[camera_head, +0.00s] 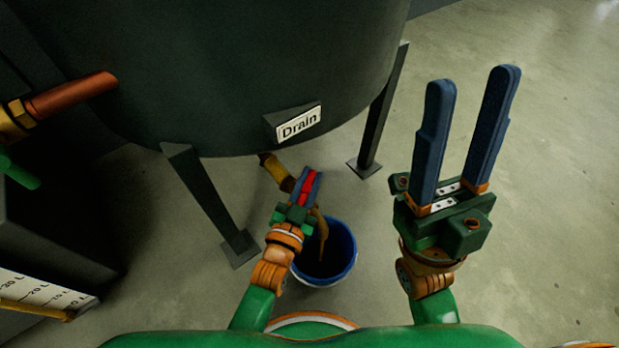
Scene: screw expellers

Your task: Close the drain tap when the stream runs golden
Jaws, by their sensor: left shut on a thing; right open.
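The brass drain tap (273,170) comes out under the dark tank, below a sign reading "Drain" (298,124). My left gripper (314,175) is shut on the tap's red handle (308,188), and its blue fingers hide part of it. A brownish-amber stream (322,228) runs from the tap outlet down into a blue bucket (347,268). The exact tint is hard to judge in this light. The bucket's inside looks dark. My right gripper (474,78) is open and empty, well to the right of the tap, its fingers pointing up the picture.
The dark tank (240,60) stands on legs (381,115) either side of the tap. A copper pipe (72,95) with a brass fitting and a green part is at the left. A scale with litre marks (40,292) is at lower left. The floor at right is clear.

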